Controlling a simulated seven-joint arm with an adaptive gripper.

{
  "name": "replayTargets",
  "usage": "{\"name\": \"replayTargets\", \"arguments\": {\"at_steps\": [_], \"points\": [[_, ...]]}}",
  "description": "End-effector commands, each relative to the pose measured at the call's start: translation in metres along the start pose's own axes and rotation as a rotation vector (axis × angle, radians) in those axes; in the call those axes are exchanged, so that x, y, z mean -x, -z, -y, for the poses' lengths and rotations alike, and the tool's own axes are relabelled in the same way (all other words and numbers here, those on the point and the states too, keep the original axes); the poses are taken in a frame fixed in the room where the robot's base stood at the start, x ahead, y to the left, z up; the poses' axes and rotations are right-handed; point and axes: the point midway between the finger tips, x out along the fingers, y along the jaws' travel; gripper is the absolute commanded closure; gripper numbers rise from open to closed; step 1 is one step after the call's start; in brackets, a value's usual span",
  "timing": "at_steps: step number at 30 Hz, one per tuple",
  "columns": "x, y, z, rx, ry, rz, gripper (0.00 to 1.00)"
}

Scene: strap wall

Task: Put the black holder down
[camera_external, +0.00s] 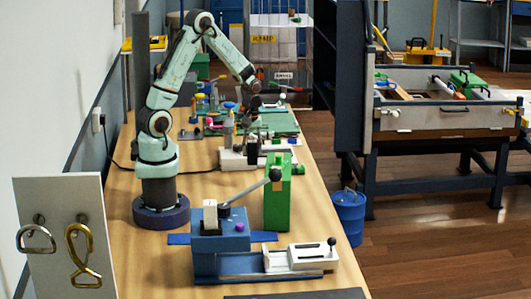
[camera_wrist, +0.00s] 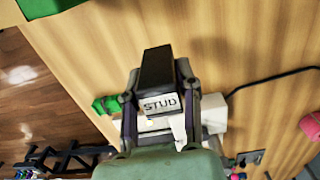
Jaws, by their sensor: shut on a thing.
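The black holder (camera_wrist: 157,68) shows in the wrist view as a dark block with a pale label reading "STUD". My gripper (camera_wrist: 157,88) is shut on it, one finger on each side. The holder appears to be above the wooden bench, with bare wood beyond it; its exact height I cannot tell. In the external view my gripper (camera_external: 257,103) is small and dark at the end of the arm, over the far part of the bench. There I cannot clearly make out the holder against the clutter.
A white fixture (camera_wrist: 214,112) lies behind the gripper in the wrist view. The wooden bench (camera_external: 190,262) has a blue press (camera_external: 220,235) and a green block (camera_external: 277,195) nearer the camera. A dark cable (camera_wrist: 262,80) crosses the wood. Bare bench lies beside the fixture.

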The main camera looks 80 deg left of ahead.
Motion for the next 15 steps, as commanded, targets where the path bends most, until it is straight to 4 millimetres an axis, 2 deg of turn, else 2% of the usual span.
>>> {"name": "replayTargets", "arguments": {"at_steps": [1, 3, 6, 11, 15], "points": [[-0.013, 0.003, -0.006, 0.0, 0.008, 0.005, 1.0], [-0.027, 0.009, -0.015, 0.0, 0.006, 0.004, 1.0], [-0.04, 0.015, -0.025, 0.0, 0.004, 0.003, 1.0], [-0.05, 0.019, -0.033, -0.001, 0.003, 0.002, 1.0], [-0.071, 0.021, -0.036, -0.001, 0.006, 0.004, 1.0]]}}
